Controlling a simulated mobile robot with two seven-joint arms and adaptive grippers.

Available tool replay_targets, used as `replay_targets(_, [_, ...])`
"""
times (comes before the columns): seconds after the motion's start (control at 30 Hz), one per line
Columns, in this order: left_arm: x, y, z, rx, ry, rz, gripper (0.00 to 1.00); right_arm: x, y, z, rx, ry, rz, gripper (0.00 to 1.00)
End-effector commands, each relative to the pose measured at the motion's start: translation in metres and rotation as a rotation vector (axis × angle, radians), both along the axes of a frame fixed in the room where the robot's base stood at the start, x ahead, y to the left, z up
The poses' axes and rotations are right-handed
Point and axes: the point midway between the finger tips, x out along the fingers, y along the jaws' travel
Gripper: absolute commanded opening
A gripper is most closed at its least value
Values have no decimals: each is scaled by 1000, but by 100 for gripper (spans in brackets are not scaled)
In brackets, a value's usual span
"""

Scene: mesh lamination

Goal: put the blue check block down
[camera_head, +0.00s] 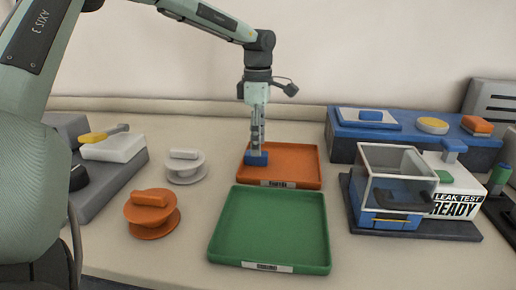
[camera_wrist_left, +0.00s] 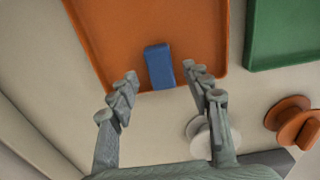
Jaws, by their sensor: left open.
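The blue check block (camera_head: 256,158) sits in the orange tray (camera_head: 299,165), close to its left side in the head view. My left gripper (camera_head: 257,146) is directly above the block, pointing down. In the left wrist view the block (camera_wrist_left: 159,66) rests on the floor of the orange tray (camera_wrist_left: 112,40), near its edge. The fingers of my left gripper (camera_wrist_left: 159,82) are spread to either side, with visible gaps to the block, so it is open and empty. My right gripper is not in view.
A green tray (camera_head: 322,232) lies in front of the orange one. White (camera_head: 185,170) and orange (camera_head: 151,228) spool-like pieces stand to the left. A leak test station (camera_head: 455,190) with a clear cover is at right. A blue rack (camera_head: 343,129) stands behind it.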

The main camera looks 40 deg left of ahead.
Motion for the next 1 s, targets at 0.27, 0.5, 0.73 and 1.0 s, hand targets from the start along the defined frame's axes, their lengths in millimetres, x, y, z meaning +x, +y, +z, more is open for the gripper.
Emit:
replay_targets(0.27, [1, 0, 62, 0, -4, 1, 49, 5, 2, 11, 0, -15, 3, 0])
replay_targets(0.5, [1, 0, 91, 1, -2, 0, 49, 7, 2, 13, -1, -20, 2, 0])
replay_targets(0.73, [0, 0, 95, 0, 0, -1, 49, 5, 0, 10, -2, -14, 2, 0])
replay_targets(1.0, [0, 0, 94, 0, 0, -1, 49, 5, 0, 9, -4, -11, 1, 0])
